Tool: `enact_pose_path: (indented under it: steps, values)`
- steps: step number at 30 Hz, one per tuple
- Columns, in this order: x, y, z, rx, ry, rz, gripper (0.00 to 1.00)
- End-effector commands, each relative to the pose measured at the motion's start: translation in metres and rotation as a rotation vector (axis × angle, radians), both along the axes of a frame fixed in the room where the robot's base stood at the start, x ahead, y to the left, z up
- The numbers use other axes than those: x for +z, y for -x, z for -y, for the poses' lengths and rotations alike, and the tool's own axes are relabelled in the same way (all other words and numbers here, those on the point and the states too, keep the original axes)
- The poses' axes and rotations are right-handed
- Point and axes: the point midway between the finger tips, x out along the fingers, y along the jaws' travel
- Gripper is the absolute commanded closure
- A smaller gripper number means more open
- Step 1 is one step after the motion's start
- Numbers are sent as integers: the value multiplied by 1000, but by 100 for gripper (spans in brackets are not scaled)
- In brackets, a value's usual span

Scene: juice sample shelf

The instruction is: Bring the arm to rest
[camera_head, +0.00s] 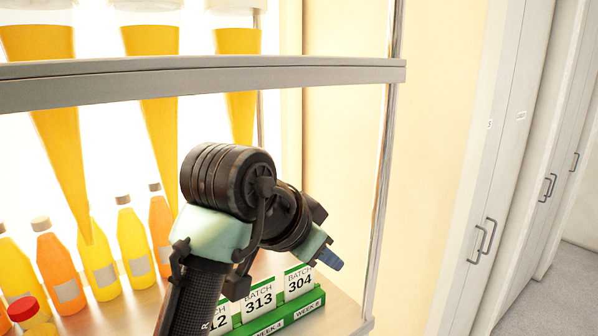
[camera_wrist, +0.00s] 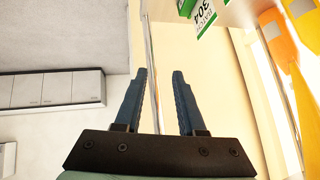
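My arm reaches up in front of the shelf in the head view, bent at a thick black joint. My gripper (camera_head: 329,259) points away to the lower right there, near the green card holder, and only a blue fingertip shows. In the wrist view my gripper (camera_wrist: 159,80) has its two blue fingers apart with nothing between them. The shelf's metal post (camera_wrist: 153,75) shows in the gap, beyond the fingers.
A metal shelf (camera_head: 330,72) holds orange cones above several juice bottles (camera_head: 60,270). A green holder (camera_head: 290,311) carries batch cards at the right of the lower shelf. The shelf post (camera_head: 382,190) stands right of my arm. White cabinets (camera_head: 500,180) line the right, with bare floor (camera_head: 565,290) beside them.

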Motion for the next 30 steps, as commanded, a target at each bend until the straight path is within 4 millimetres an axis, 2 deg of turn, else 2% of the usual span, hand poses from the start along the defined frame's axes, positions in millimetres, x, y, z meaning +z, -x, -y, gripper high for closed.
enact_pose_path:
  steps: [1, 3, 5, 8, 9, 11, 12, 15, 18, 21, 24, 30]
  values:
    - [10, -5, 16, 17, 47, 86, 61]
    - [35, -11, 31, 58, 124, 223, 61]
    - [60, -13, 41, 100, 203, 352, 61]
    - [112, -1, 47, 186, 366, 601, 61]
    - [135, 10, 44, 227, 438, 712, 61]
    - [167, 33, 33, 288, 540, 876, 61]
    - [186, 52, 23, 324, 599, 980, 61]
    - [220, 100, -1, 394, 703, 1195, 61]
    - [238, 138, -19, 433, 758, 1342, 61]
    - [247, 161, -28, 451, 783, 1426, 61]
    - [251, 171, -32, 457, 793, 1460, 61]
    - [252, 171, -32, 458, 792, 1462, 61]
